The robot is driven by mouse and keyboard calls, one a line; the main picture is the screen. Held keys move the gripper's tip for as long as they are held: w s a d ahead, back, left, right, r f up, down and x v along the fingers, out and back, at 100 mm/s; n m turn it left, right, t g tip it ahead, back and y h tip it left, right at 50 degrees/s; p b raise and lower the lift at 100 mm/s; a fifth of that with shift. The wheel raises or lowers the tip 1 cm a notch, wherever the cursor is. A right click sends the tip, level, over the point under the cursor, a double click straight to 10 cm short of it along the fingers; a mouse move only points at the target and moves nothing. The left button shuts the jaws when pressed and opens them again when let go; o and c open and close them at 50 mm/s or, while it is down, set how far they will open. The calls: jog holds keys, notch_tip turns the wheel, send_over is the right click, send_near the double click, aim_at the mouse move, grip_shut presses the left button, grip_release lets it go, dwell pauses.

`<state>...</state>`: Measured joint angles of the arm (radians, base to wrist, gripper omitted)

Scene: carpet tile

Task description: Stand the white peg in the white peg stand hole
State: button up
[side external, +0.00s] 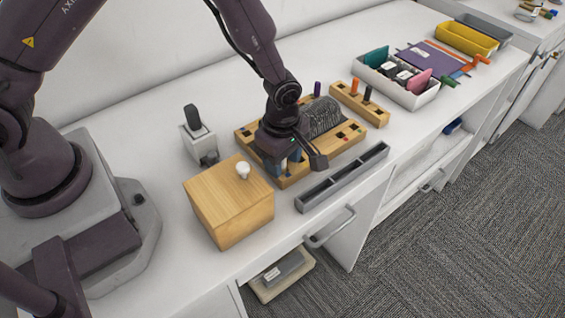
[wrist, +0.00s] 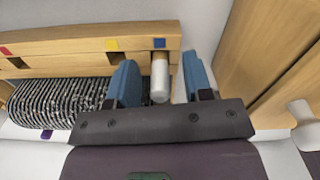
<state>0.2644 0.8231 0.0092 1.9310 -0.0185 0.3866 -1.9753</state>
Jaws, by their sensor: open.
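In the wrist view the white peg (wrist: 160,80) is between the two blue fingers of my gripper (wrist: 159,66), with gaps to both. The peg is at the edge of a wooden board (wrist: 60,48), below a blue square mark; I cannot tell how deep it sits. A small wooden peg stand (side external: 377,113) is behind the board, with an orange peg and a dark peg upright; I cannot make out a white hole mark.
A wooden box (side external: 228,205) with a white knob is close left of my gripper. A grey divided tray (side external: 342,178) lies in front of the board. A black-and-white striped bundle (side external: 324,117) is on the board. A white bin (side external: 397,90) is farther right.

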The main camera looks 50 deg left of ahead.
grip_shut()
jog(key=shift+r, duration=0.1)
